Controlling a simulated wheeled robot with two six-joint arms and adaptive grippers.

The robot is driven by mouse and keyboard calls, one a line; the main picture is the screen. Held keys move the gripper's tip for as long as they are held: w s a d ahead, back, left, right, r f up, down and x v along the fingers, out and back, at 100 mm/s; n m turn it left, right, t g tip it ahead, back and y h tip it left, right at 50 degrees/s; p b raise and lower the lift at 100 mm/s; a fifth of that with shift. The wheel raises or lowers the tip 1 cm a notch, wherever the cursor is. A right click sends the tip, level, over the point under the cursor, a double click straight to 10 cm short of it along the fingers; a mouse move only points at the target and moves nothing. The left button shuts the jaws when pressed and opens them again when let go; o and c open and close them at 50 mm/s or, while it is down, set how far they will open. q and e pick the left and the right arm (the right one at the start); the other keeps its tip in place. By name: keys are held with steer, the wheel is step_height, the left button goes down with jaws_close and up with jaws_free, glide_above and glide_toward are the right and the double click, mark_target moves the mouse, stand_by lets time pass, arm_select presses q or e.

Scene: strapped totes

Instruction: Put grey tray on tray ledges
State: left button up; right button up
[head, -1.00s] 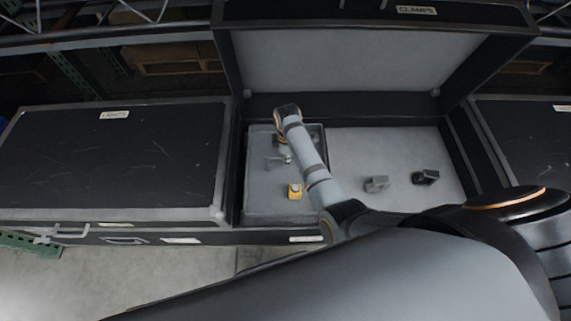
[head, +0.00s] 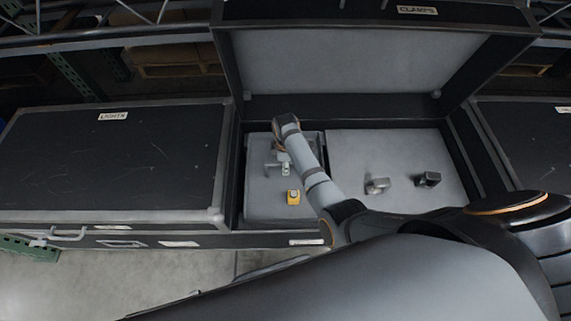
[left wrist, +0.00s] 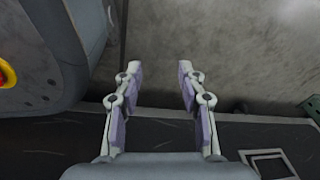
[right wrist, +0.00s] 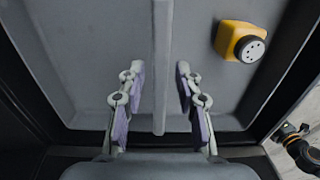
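The grey tray (head: 262,205) lies in the left part of the open case, with a yellow block (head: 293,197) on it. My right arm reaches over the tray, and my right gripper (head: 281,168) is above its middle, partly hidden by my wrist. In the right wrist view, my right gripper (right wrist: 154,85) is open, with the tray's grey bar handle (right wrist: 161,50) between its fingers and a gap on each side. My left gripper (left wrist: 160,82) is open and empty over the floor beside a dark case edge. I cannot make out the tray ledges.
The case (head: 232,165) has a raised lid (head: 340,60) labelled CLAMPS. Two dark clamp-like parts (head: 377,186) (head: 428,179) lie on the grey surface right of the tray. A closed LIGHTS case (head: 110,165) stands left; another dark case (head: 530,140) stands right.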

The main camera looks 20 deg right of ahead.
steer(key=shift+r, duration=0.25)
arm_select(q)
steer(key=s+p, duration=0.3)
steer(key=s, duration=0.3)
steer(key=shift+s+r+p, duration=0.15)
steer(key=shift+s+p, duration=0.15)
arm_select(e)
step_height(320, 180, up, 12)
steer(key=shift+f, duration=0.15)
